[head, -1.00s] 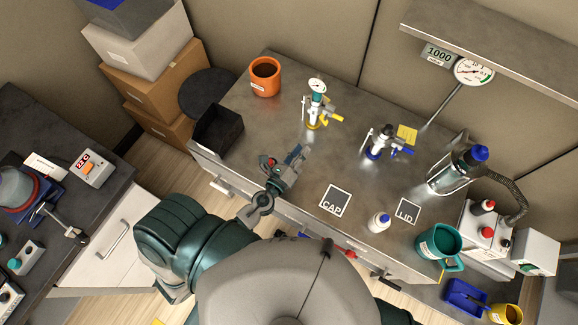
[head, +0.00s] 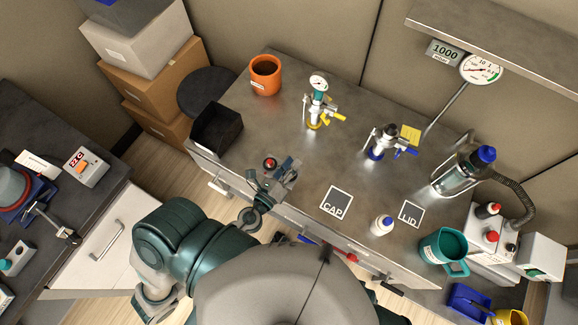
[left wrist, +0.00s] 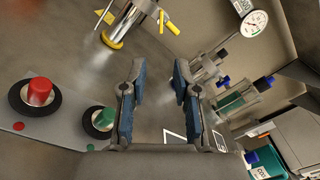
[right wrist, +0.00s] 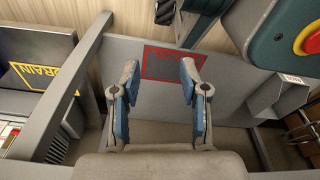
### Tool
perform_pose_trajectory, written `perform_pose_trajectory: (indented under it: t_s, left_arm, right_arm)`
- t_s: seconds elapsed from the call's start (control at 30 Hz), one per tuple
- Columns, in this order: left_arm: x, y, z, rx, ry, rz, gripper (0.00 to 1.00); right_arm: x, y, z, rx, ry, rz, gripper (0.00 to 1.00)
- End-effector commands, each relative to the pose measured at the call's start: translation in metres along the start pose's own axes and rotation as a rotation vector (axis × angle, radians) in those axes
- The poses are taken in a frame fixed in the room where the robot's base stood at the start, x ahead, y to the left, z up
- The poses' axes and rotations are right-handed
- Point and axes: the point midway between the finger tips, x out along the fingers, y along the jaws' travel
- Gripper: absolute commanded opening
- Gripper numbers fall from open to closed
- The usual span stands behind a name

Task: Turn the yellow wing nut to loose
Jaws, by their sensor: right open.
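The yellow wing nut (head: 338,117) sits low on the right side of a metal fitting with a round gauge, above a yellow base ring (head: 312,126). In the left wrist view the wing nut (left wrist: 168,24) shows at the top, beyond the fingers. My left gripper (head: 291,166) is over the bench's near edge, well apart from the fitting. Its fingers (left wrist: 160,78) are open with nothing between them. My right gripper (right wrist: 158,75) is open and empty in the right wrist view, and it does not show in the head view.
A red knob (left wrist: 40,91) and a green knob (left wrist: 100,120) stand close left of my left gripper. A blue-ringed fitting (head: 381,143), a white bottle (head: 381,226) and a teal mug (head: 441,247) are to the right. Bare bench lies between my left gripper and the yellow-ringed fitting.

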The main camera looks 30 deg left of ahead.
Motion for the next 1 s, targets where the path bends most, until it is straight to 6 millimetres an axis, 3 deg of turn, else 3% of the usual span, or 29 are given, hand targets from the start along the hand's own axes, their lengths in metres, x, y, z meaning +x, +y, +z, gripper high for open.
perform_pose_trajectory:
  t_s: [0.3, 0.83, 1.0]
  left_arm:
    - [-0.011, 0.0, 0.0, 0.0, 0.001, 0.001, 0.3]
    - [-0.012, 0.0, 0.0, 0.0, 0.001, 0.0, 0.3]
    - [-0.028, 0.001, -0.001, 0.003, 0.005, 0.004, 0.3]
  right_arm:
    - [-0.01, 0.001, -0.014, 0.002, 0.007, 0.001, 0.44]
    - [-0.01, 0.0, -0.014, 0.002, 0.007, 0.0, 0.44]
    - [-0.01, 0.0, -0.014, 0.002, 0.007, 0.0, 0.44]
